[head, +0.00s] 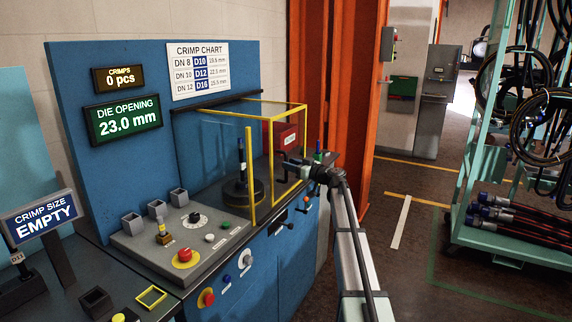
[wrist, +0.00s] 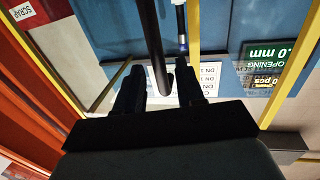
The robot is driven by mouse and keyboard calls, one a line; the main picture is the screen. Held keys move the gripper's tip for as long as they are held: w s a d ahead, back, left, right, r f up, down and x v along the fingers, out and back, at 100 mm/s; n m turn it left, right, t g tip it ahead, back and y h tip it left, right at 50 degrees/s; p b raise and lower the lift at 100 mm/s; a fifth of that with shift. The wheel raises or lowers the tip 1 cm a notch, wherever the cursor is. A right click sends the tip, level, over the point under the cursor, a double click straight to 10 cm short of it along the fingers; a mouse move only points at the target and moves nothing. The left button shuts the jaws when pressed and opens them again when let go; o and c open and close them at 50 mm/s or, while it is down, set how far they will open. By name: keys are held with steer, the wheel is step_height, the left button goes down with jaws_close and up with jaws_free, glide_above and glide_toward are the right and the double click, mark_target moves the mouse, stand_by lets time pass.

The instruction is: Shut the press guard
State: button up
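The press guard (head: 304,128) is a clear, yellow-framed enclosure around the press on the blue bench. Its right-hand framed panel stands at an angle, and a gap shows between it and the front yellow post (head: 250,178). My gripper (head: 288,164) is at that panel, reaching in from the right. In the wrist view, my gripper (wrist: 161,88) has its two dark fingers apart on either side of a dark bar (wrist: 155,45), which may be the guard's handle. I cannot tell whether the fingers touch it. Yellow frame bars (wrist: 193,30) also show there.
A round black die (head: 243,190) with an upright rod stands inside the guard. A control panel (head: 185,235) with buttons lies left of it. A red box (head: 287,135) and an orange column (head: 352,110) stand behind. A hose rack (head: 510,245) is at far right.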

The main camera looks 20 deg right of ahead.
mark_target(286, 179)
steer(key=shift+x, duration=1.55)
jaws_close()
